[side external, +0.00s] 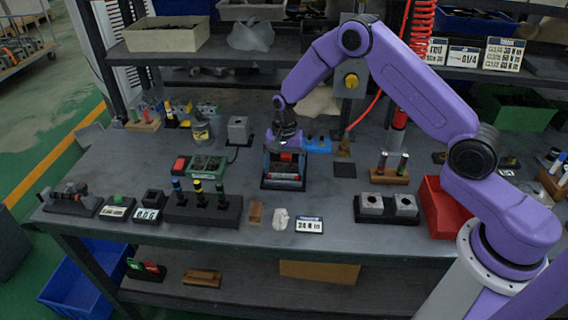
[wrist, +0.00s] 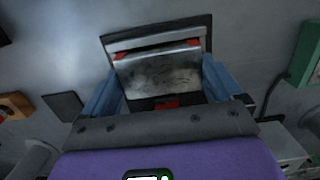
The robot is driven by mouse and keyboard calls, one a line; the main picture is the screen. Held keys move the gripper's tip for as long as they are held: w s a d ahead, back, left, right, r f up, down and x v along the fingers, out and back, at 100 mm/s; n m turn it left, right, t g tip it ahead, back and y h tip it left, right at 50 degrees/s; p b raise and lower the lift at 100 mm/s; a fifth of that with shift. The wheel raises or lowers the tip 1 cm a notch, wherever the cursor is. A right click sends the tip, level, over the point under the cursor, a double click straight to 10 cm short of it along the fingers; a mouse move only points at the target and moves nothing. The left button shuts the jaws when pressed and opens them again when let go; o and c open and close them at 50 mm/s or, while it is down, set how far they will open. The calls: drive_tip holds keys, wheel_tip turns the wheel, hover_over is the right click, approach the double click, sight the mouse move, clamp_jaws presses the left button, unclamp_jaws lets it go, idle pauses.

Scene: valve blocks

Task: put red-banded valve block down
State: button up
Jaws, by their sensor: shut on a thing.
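The red-banded valve block (wrist: 160,72) is a grey metal block with red patches, filling the space between my gripper's two blue fingers in the wrist view. In the side external view, the block (side external: 286,157) shows red below my wrist. My gripper (side external: 285,166) points down and is shut on it. A dark, flat-edged base or holder (side external: 283,186) lies directly beneath; its dark edge also shows behind the block in the wrist view (wrist: 150,34). I cannot tell whether the block touches it. The block's lower side is hidden.
Left of my gripper are a green tray (side external: 208,166) and a grey box (side external: 238,130). To the right are a dark square pad (side external: 344,170) and a wooden stand (side external: 389,175). A label card (side external: 309,225) lies in front.

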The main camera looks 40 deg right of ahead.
sight(284, 163)
drive_tip(key=o, duration=1.1)
wheel_tip(284, 163, up, 16)
drive_tip(key=w+d, duration=0.1)
drive_tip(key=s+a+r+n, duration=0.5)
drive_tip(key=s, duration=0.4)
drive_tip(key=s+d+n, duration=0.2)
drive_tip(key=s+n, duration=0.6)
drive_tip(key=s, duration=0.7)
drive_tip(key=s+d+n+t, duration=0.1)
drive_tip(key=s+d+n, duration=0.2)
drive_tip(key=s+n, duration=0.5)
drive_tip(key=s, duration=0.7)
drive_tip(key=shift+s+d+n, duration=0.15)
drive_tip(key=shift+d+n, duration=0.15)
